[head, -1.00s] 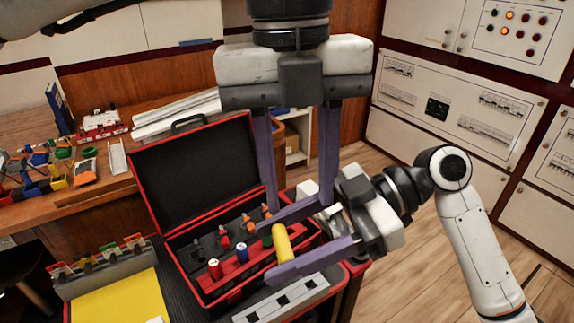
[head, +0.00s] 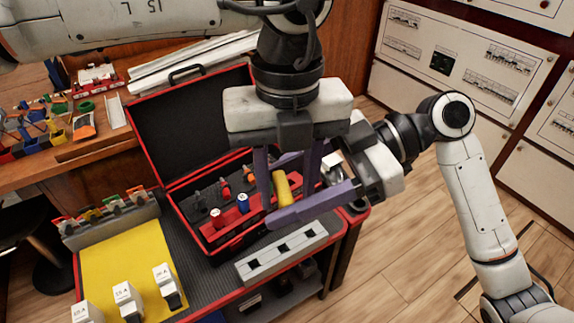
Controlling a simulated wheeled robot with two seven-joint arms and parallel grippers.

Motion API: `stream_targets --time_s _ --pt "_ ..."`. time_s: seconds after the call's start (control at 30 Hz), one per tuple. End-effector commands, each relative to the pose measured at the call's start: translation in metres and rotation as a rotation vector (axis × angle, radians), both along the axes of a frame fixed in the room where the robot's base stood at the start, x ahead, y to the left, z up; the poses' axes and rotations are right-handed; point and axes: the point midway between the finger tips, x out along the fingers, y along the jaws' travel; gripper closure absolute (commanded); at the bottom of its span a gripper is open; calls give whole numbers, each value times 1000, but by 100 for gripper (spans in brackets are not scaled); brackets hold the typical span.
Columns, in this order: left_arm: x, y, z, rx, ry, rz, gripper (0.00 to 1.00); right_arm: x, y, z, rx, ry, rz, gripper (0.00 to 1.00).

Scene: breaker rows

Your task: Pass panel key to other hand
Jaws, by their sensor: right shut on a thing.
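The panel key (head: 281,188), seen as a yellow handle, is between the fingers of my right gripper (head: 278,190), which is shut on it above the red-edged case. The rest of the key is hidden. My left gripper (head: 286,197) points down from above. Its two purple fingers are spread apart, one on each side of the yellow handle in the picture. Whether either left finger touches the key cannot be told.
The open red case (head: 190,128) holds a red and a blue-handled tool and several others. A grey slotted strip (head: 283,252) lies in front of it. A yellow mat (head: 120,262) with several white-topped breakers is at the left. Wall panels (head: 460,65) stand behind at right.

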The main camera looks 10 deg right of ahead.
Motion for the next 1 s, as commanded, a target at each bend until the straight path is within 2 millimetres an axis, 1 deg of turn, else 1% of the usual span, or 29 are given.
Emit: stream_targets --time_s 0.27,0.3,0.37,0.5,0.53,0.6,0.63,0.73,0.77,1.0 --pt "0 0 -2 -1 0 0 62 0 0 0 0 0 0 68" --pt "0 0 -2 -1 0 0 64 0 0 0 0 0 0 68" --pt "0 0 -2 -1 0 0 74 0 0 0 0 0 0 68" --pt "0 0 -2 -2 0 0 98 0 0 0 1 0 0 68" --pt "0 -1 -2 -3 0 -1 100 0 0 0 1 -1 1 68" --pt "0 -2 -2 -5 0 -2 100 -1 1 0 2 0 2 68" --pt "0 -2 -2 -6 0 -2 100 -1 1 0 2 0 2 42" --pt "0 -2 -2 -6 0 -2 100 -1 1 0 2 0 2 26" --pt "0 -2 -2 -5 0 -2 100 -1 1 0 2 0 2 24" --pt "0 0 -2 -2 0 0 100 0 0 0 0 0 0 24"
